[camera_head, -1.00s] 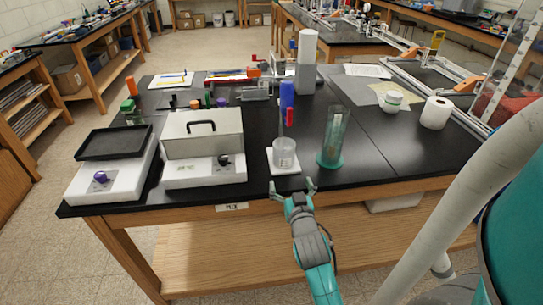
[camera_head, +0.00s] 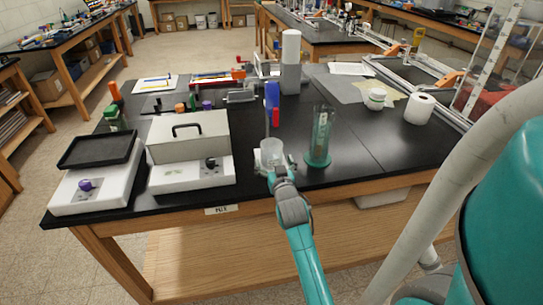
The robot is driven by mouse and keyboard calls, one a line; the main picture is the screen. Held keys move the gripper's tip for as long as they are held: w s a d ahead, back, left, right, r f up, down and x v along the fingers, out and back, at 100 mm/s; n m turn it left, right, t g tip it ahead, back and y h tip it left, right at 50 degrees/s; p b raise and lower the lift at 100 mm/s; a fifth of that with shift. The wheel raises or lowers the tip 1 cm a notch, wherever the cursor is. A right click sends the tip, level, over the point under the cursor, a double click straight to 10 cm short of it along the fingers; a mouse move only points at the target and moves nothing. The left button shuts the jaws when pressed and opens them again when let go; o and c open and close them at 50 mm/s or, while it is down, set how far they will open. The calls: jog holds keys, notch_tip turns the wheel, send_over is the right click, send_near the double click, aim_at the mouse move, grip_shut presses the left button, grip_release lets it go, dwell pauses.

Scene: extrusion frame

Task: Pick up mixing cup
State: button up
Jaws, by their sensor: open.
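The mixing cup, a clear, short beaker-like cup (camera_head: 271,151), stands upright near the front edge of the black bench, left of the tall green-based cylinder. My gripper (camera_head: 275,171) is open and right at the near side of the cup, low by its base. The gripper covers the lower front of the cup and most of the white square pad under it. I cannot tell whether the fingers touch the cup or how far they reach around it.
A tall clear cylinder with a green base (camera_head: 319,140) stands close on the right. A blue and red upright item (camera_head: 272,102) stands just behind. A balance with a metal box (camera_head: 188,137) is to the left, with a second balance (camera_head: 97,182) beyond. The front right bench top is clear.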

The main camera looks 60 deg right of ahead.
jog(key=shift+w+d, duration=0.45)
jog(key=shift+d, duration=0.1)
jog(key=c, duration=1.1)
jog(key=shift+s+a, duration=0.1)
jog(key=v, duration=1.7)
jog(key=shift+s+a+f, duration=0.15)
jog(key=shift+f, duration=0.15)
